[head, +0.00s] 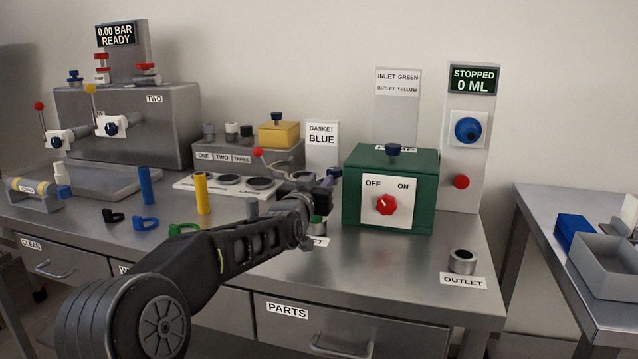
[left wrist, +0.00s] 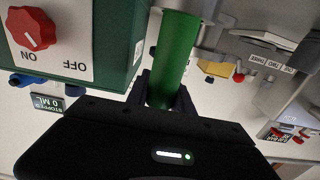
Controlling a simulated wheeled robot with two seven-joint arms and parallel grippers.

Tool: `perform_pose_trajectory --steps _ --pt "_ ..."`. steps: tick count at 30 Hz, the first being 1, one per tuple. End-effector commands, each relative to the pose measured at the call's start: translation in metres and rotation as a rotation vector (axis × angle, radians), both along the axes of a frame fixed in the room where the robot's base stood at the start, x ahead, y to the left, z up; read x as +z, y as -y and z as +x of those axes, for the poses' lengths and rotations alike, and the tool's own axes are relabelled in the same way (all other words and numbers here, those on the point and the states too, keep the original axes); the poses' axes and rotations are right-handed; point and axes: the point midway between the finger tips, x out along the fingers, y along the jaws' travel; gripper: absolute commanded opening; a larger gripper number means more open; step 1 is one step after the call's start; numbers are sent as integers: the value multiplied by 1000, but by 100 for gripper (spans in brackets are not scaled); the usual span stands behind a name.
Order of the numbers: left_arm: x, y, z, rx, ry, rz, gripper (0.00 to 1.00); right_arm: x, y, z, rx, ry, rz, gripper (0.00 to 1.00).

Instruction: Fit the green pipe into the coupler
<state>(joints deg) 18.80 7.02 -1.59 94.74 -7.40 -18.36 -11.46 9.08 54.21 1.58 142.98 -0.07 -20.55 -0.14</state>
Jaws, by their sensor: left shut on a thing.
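My left gripper (head: 322,192) is shut on the green pipe (left wrist: 174,55), just left of the green pump box. In the left wrist view, which is upside down, the pipe runs from between the fingers to the top edge. In the head view, only a little green (head: 318,219) shows below the gripper, above a partly hidden grey coupler (head: 317,230) behind a label ending in "T". I cannot tell whether the pipe's lower end is inside this coupler. Another grey coupler (head: 462,262) stands open behind the OUTLET label. My right gripper is not in view.
The green pump box (head: 420,190), with a red OFF/ON knob (head: 386,204), stands close right of the gripper. A yellow pipe (head: 202,193) and a blue pipe (head: 146,186) stand at left. Green, blue and black clips lie nearby.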

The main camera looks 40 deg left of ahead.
Motion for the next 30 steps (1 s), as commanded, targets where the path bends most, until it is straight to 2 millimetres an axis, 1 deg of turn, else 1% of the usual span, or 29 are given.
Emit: perform_pose_trajectory --steps 8,9,18,27,30 --pt "-7 0 0 0 1 0 0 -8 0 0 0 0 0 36" --pt "-7 0 0 0 1 0 29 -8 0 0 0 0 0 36" --pt "-7 0 0 0 1 0 53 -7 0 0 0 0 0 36" --pt "-7 0 0 0 -1 0 53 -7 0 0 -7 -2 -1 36" --pt "-6 2 -7 0 0 0 53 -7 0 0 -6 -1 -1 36"
